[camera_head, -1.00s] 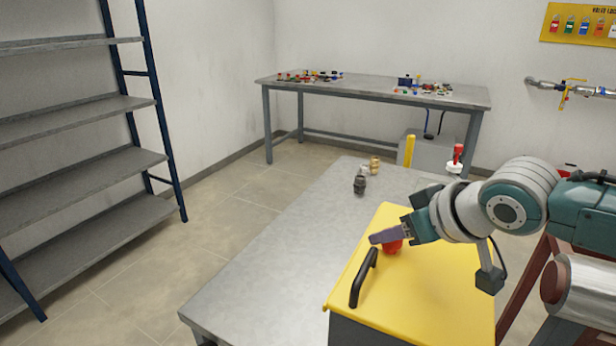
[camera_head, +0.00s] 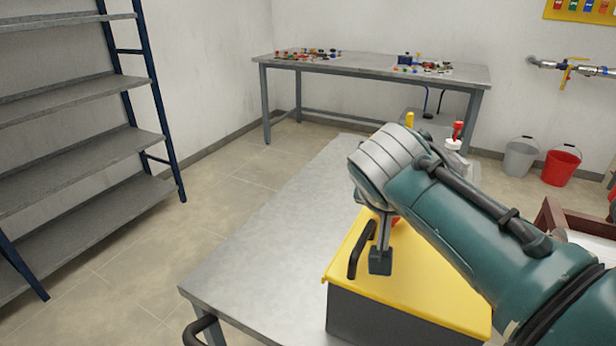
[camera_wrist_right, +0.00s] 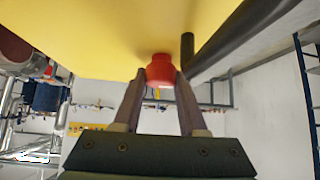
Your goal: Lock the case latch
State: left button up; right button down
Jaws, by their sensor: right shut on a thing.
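The case (camera_head: 395,318) has a grey body and a yellow lid (camera_head: 425,296) and stands on the metal table. A red knob, apparently the latch, shows partly behind my right arm in the head view (camera_head: 396,220). In the right wrist view the red knob (camera_wrist_right: 160,69) is in full sight against the yellow lid. My right gripper (camera_wrist_right: 161,77) is shut on this knob, one finger on each side. My left gripper is out of view.
A black handle (camera_head: 362,249) rises from the lid beside the knob and shows as a dark bar in the wrist view (camera_wrist_right: 240,38). The metal table (camera_head: 265,245) is clear left of the case. Shelving stands at left; buckets (camera_head: 560,166) stand at the back right.

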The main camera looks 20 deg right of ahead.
jog(key=shift+f+m+g+h+b, duration=0.1)
jog(key=shift+m+g+h+b, duration=0.2)
jog(key=shift+m+b, duration=0.25)
jog(key=c, duration=0.7)
grip_release()
jog(key=shift+c, duration=0.2)
